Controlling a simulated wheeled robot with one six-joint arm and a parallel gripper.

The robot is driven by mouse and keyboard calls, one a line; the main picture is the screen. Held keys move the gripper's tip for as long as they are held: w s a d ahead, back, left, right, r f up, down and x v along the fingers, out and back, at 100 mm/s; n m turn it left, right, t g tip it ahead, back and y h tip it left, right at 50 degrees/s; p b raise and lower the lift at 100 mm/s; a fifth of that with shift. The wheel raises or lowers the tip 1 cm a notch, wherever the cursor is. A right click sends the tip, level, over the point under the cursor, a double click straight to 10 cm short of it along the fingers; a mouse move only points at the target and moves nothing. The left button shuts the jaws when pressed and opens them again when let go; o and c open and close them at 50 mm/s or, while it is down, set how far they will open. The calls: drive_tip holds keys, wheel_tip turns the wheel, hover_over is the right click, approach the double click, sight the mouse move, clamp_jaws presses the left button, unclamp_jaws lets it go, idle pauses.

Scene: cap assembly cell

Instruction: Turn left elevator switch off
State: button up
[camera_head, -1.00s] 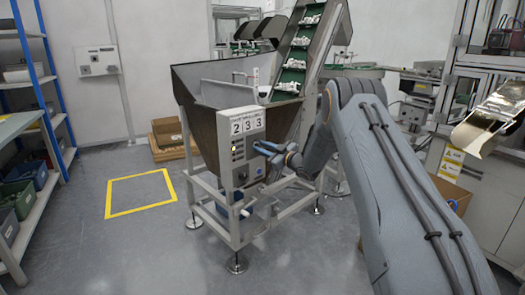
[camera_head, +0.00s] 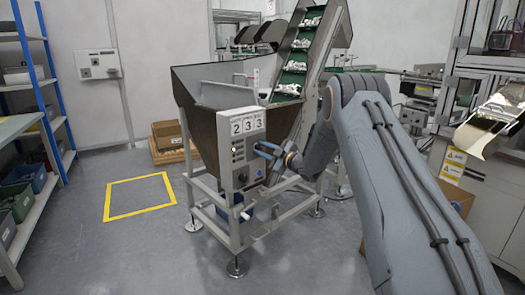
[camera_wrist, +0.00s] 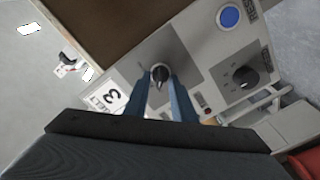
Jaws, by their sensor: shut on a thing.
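The elevator's grey control panel (camera_head: 241,150) is on the front of the hopper machine, under a "2 3 3" label. In the wrist view, a dark rotary switch (camera_wrist: 160,73) sits on a darker grey plate of this panel. The two blue fingers of my gripper (camera_wrist: 163,88) are shut on the switch, one on each side. Its grip lies roughly along the fingers; any on/off marking is too small to read. In the head view, my gripper (camera_head: 262,150) touches the panel's right side and hides the switch.
In the wrist view, a blue reset button (camera_wrist: 229,17) and a black round knob (camera_wrist: 244,76) sit beside the switch. The hopper (camera_head: 205,95) and the inclined conveyor (camera_head: 298,55) rise above the panel. The floor with the yellow square (camera_head: 140,213) is clear.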

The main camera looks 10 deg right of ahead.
drive_tip(key=o, duration=1)
drive_tip(key=shift+v, duration=3.95)
